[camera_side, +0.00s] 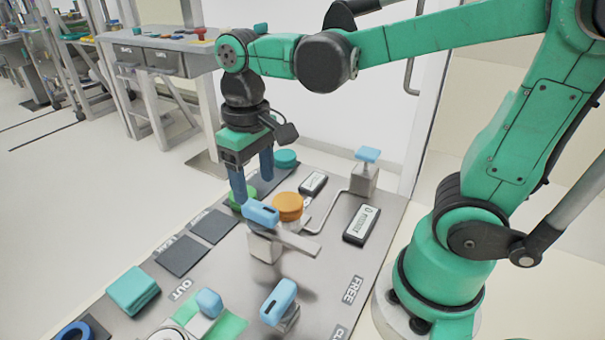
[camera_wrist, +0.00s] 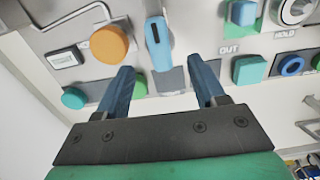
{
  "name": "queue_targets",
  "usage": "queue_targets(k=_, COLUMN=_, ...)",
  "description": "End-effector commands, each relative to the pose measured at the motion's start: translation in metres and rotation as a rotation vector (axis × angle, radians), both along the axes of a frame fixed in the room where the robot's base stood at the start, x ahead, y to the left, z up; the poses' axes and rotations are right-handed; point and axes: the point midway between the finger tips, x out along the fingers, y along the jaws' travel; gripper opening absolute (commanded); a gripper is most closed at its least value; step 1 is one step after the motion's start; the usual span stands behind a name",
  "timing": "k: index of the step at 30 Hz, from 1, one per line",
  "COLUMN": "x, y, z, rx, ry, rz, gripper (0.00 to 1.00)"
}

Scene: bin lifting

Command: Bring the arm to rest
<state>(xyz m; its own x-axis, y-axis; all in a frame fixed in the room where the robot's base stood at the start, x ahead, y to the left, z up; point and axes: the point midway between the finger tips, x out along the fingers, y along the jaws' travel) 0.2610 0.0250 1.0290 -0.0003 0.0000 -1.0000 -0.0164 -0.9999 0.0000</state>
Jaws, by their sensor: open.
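My gripper (camera_side: 254,178) hangs from the teal arm over the back part of the grey work panel (camera_side: 222,262). Its two blue fingers are apart with nothing between them. In the wrist view the gripper (camera_wrist: 168,90) also shows spread fingers, with the panel beyond them. A green round piece (camera_side: 238,197) is close by the left finger in the side view, partly hidden. I cannot tell whether the finger touches it. An orange round piece (camera_side: 288,205) stands to the right of the fingers.
A blue-topped lever (camera_side: 262,213) stands in front of the gripper. Another blue handle (camera_side: 278,302), a teal block (camera_side: 133,290) and a blue-topped post (camera_side: 366,162) rise from the panel. Two flat dark pads (camera_side: 180,256) lie at left. A side table (camera_side: 165,40) stands behind.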

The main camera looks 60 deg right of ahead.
Motion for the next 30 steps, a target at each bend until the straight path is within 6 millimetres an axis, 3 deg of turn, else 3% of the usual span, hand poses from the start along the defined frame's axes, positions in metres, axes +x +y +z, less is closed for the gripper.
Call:
queue_targets(k=15, x=-0.001, y=-0.001, z=0.008, rx=0.003, ry=-0.023, rz=-0.001, gripper=0.63)
queue_targets(k=30, x=-0.004, y=-0.024, z=-0.005, rx=-0.003, ry=-0.598, rz=0.014, gripper=0.63)
